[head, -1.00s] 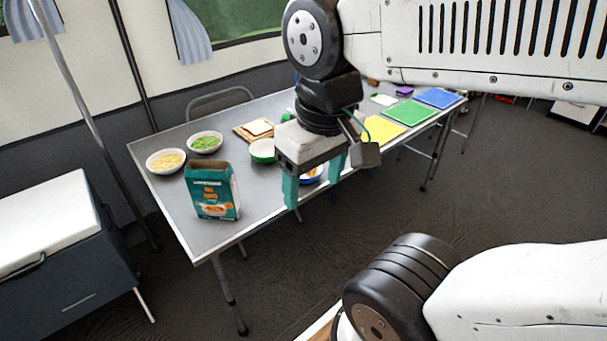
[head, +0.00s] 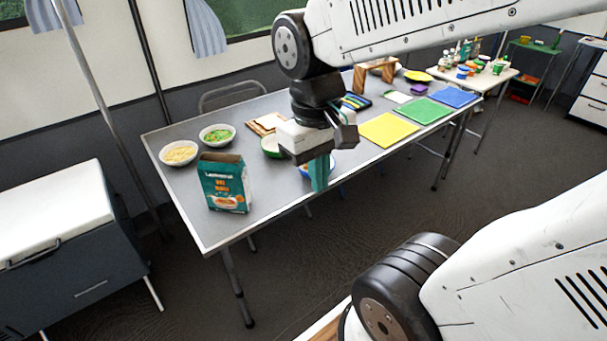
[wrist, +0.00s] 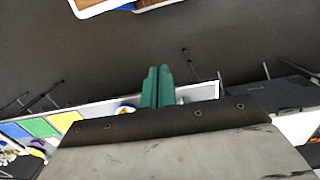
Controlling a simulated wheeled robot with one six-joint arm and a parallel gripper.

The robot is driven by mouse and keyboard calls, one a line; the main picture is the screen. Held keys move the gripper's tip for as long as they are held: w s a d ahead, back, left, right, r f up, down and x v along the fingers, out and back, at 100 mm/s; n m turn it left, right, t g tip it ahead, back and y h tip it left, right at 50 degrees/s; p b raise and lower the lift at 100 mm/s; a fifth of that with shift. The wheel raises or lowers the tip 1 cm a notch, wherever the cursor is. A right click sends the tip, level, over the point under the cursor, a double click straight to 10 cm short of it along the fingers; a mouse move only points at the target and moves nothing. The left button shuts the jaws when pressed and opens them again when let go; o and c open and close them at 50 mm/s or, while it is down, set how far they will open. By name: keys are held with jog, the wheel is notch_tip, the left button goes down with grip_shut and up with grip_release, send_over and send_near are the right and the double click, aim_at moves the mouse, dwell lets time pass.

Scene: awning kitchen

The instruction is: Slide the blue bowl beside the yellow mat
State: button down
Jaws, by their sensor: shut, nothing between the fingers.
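The blue bowl (head: 333,166) stands on the table near its front edge, partly hidden behind my gripper. A small part of the bowl also shows in the wrist view (wrist: 124,110), left of the fingers. The yellow mat (head: 388,130) lies flat on the table to the right of the bowl; it also shows in the wrist view (wrist: 66,121). My gripper (head: 319,188) has its green fingers together and empty, in front of the bowl in the head view. I cannot tell whether the fingers touch the bowl. The fingers also show in the wrist view (wrist: 157,70).
A teal box (head: 223,183), two food bowls (head: 179,153) (head: 217,135), a green bowl (head: 270,146) and a board with bread (head: 267,123) are to the left. A green mat (head: 424,110) and blue mat (head: 454,97) lie beyond the yellow mat. Bare tabletop separates bowl and mat.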

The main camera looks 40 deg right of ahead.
jog(key=w+d+f+n+t+h, duration=0.1)
jog(key=w+d+f+n, duration=0.3)
jog(key=w+f+n, duration=0.45)
jog(key=w+d+f+n+h, duration=0.1)
jog(key=w+d+f+n, duration=0.35)
jog(key=w, duration=0.65)
jog(key=w+d+f+n+t+h, duration=0.1)
jog(key=w+d+f+n, duration=0.3)
jog(key=w+f+n, duration=0.5)
jog(key=shift+m, duration=0.8)
jog(key=x, duration=0.8)
jog(key=shift+w+d+f, duration=0.1)
jog(key=shift+w+f, duration=0.05)
jog(key=d, duration=0.3)
jog(key=shift+w+d+f, duration=0.15)
jog(key=shift+w, duration=0.15)
jog(key=shift+w+d, duration=0.1)
jog(key=shift+d, duration=0.3)
jog(key=shift+w, duration=0.1)
